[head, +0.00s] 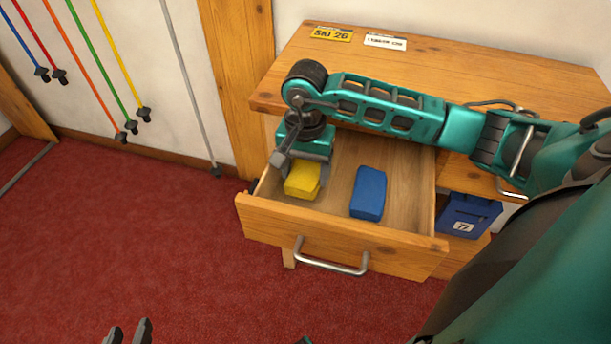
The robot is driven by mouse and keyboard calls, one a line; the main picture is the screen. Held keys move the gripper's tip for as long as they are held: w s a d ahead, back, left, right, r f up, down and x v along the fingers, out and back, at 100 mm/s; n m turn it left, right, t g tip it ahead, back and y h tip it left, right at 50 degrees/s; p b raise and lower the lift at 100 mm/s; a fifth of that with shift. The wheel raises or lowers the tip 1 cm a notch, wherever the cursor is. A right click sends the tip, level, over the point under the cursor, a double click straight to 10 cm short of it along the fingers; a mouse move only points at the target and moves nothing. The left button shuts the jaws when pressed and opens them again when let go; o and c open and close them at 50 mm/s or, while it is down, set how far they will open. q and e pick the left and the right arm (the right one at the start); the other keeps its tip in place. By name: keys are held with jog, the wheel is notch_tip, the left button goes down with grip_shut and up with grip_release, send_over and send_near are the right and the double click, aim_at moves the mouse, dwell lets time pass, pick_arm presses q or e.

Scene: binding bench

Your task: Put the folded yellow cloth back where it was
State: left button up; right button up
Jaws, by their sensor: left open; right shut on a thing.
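The folded yellow cloth (302,181) is in the left part of the open drawer (340,238). My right gripper (302,168) reaches down into the drawer and is shut on the yellow cloth. I cannot tell whether the cloth touches the drawer floor. A blue folded block-like thing (368,193) lies in the drawer to the right of the cloth, with a gap between them. My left gripper (128,333) shows only its fingertips at the bottom edge of the view; it is open and empty, over the red carpet.
The wooden bench (470,80) has a yellow label (331,34) and a white label (385,42) on top. A blue box marked 17 (466,215) sits below, right of the drawer. The carpet (150,240) is clear.

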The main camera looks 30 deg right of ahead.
notch_tip(320, 180, down, 2)
jog(key=shift+f, duration=0.1)
pick_arm(q)
jog(key=shift+s+f, duration=0.2)
jog(key=shift+f, duration=0.2)
pick_arm(e)
jog(key=shift+f+b, duration=0.2)
jog(key=shift+b, duration=0.15)
jog(key=o, duration=0.7)
jog(key=shift+r, duration=0.1)
pick_arm(q)
jog(key=shift+a+f, duration=0.1)
jog(key=shift+f, duration=0.15)
pick_arm(e)
jog(key=shift+o, duration=0.2)
pick_arm(q)
jog(key=shift+r, duration=0.1)
